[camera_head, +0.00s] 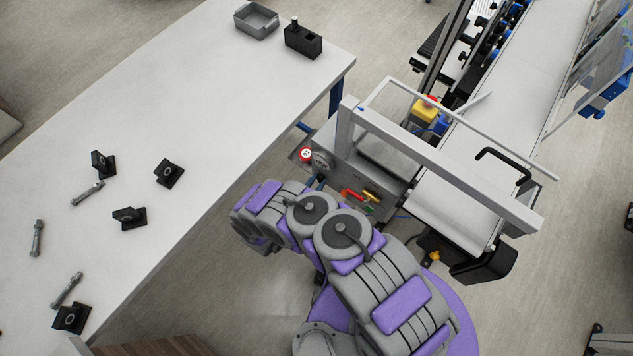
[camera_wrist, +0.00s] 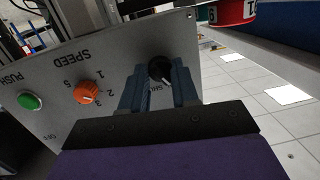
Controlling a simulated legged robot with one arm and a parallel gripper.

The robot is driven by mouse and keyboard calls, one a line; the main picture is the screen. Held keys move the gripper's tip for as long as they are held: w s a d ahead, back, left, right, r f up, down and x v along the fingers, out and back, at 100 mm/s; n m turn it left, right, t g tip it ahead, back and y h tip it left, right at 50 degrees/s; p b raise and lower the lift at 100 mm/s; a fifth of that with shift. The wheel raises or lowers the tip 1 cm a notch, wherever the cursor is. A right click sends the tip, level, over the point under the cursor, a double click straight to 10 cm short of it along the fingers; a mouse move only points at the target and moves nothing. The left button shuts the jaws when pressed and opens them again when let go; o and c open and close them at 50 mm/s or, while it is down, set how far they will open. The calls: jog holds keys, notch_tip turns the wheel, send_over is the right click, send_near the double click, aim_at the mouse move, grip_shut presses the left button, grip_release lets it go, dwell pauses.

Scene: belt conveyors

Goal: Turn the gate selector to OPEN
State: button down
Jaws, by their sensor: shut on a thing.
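The gate selector is a black round knob (camera_wrist: 159,68) on a grey control panel (camera_wrist: 118,58) in the wrist view. The panel's lettering appears upside down, and the lettering beside the knob is partly covered. My gripper (camera_wrist: 160,76) has its two blue-grey fingers closed on either side of the knob. The knob's pointer direction is hard to tell behind the fingers. In the head view my arm hides my gripper and most of the panel face.
Left of the selector sit an orange speed knob (camera_wrist: 87,92) and a green push button (camera_wrist: 30,101). A red item (camera_wrist: 235,12) with white lettering hangs close by at the upper right. A white table (camera_head: 215,95) lies left of my arm, and a conveyor (camera_head: 455,190) lies right.

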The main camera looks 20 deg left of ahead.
jog(key=shift+a, duration=0.1)
dwell(0.3)
jog(key=c, duration=0.8)
grip_release()
jog(key=shift+c, duration=0.2)
jog(key=shift+s, duration=0.1)
jog(key=v, duration=1.7)
jog(key=shift+f, duration=0.15)
jog(key=shift+s+a, duration=0.15)
